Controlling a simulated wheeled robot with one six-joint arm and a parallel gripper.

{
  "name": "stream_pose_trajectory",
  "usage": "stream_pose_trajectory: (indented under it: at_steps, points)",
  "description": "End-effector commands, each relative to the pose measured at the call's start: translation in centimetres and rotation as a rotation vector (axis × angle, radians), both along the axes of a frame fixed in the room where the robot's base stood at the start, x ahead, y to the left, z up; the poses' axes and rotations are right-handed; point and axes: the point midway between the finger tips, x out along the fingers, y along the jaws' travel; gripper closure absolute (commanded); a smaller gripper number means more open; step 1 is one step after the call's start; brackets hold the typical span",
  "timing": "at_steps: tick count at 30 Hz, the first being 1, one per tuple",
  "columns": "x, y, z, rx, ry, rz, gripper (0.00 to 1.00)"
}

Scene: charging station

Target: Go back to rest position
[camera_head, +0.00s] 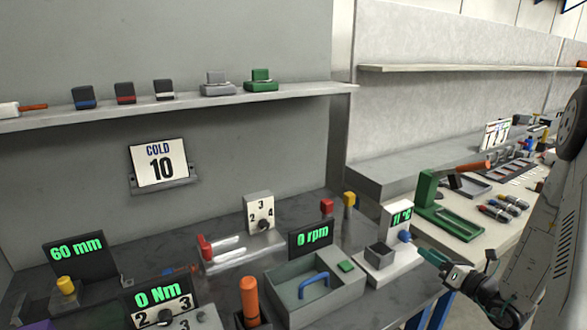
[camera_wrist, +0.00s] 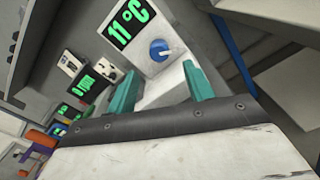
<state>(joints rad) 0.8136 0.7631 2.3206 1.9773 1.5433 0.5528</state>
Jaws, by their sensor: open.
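My gripper (camera_head: 433,256) is at the right of the bench in the head view, its green fingers pointing at the white temperature unit (camera_head: 396,262). That unit has an "11 °C" display and a blue knob (camera_head: 405,236). In the wrist view the two teal fingers (camera_wrist: 160,92) are spread apart with nothing between them. The blue knob (camera_wrist: 159,50) shows beyond the fingertips, apart from them, below the "11 °C" display (camera_wrist: 127,24).
A grey bin with a blue handle (camera_head: 313,284) and a "0 rpm" display (camera_head: 311,238) stand left of the unit. An orange-handled tool (camera_head: 250,300) stands at the front. A second bench (camera_head: 452,244) with a green frame (camera_head: 428,190) lies behind my arm.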

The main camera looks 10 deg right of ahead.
Motion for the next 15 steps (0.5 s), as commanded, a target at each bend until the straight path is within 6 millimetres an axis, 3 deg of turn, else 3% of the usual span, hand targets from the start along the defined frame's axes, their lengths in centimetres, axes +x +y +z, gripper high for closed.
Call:
stream_pose_trajectory:
  at_steps: [5, 7, 15]
  points:
    - [-1.6, 3.2, -1.0, -0.089, 0.012, 0.156, 0.48]
    - [-2.7, 4.9, -0.5, -0.145, 0.001, 0.254, 0.48]
    - [-8.2, 13.9, 4.9, -0.507, -0.143, 0.803, 0.48]
